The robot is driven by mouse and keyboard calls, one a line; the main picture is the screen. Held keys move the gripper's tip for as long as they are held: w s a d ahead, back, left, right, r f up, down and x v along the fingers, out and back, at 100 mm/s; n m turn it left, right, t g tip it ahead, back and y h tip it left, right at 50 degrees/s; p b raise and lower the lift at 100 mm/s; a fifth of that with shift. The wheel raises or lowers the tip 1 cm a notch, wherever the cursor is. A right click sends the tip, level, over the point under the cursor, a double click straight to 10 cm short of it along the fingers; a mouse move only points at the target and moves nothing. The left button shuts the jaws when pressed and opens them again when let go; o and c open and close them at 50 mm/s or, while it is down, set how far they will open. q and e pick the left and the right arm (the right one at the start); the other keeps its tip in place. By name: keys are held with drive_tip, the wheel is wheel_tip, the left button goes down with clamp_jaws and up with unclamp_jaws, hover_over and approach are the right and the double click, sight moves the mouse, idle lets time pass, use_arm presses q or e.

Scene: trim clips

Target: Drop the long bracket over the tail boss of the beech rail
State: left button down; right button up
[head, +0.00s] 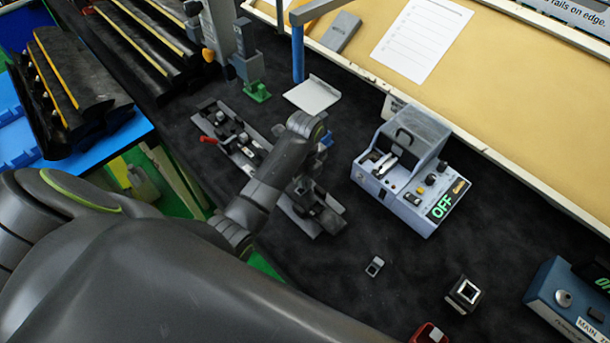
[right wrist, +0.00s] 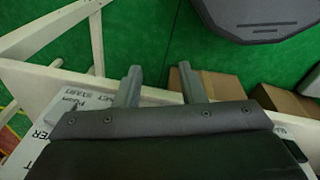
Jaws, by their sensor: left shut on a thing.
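My left arm reaches over a long grey fixture (head: 238,156) with black clamps and a red-handled lever. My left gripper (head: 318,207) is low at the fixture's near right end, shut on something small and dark. The arm and gripper hide most of what it holds, so I cannot make out the long bracket's shape. The beech rail and its tail boss cannot be told apart from the dark parts around the gripper. In the right wrist view my right gripper (right wrist: 160,88) has its fingers apart with nothing between them, away from the bench top.
A grey-blue machine (head: 410,168) with a lit OFF sign stands right of the fixture. A small grey clip (head: 374,266) and a dark square block (head: 464,294) lie on the black mat. A blue post (head: 298,55) rises behind. Mat between fixture and clip is clear.

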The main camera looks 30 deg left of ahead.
use_arm(q)
drive_tip(key=shift+f, duration=0.25)
drive_tip(key=c, duration=1.3)
unclamp_jaws()
drive_tip(key=shift+c, duration=0.2)
drive_tip(key=shift+r, duration=0.15)
drive_tip(key=shift+r, duration=0.35)
wheel_tip(320, 180, up, 5)
drive_tip(key=shift+r+b, duration=0.2)
drive_tip(key=shift+b, duration=0.1)
drive_tip(key=shift+r, duration=0.65)
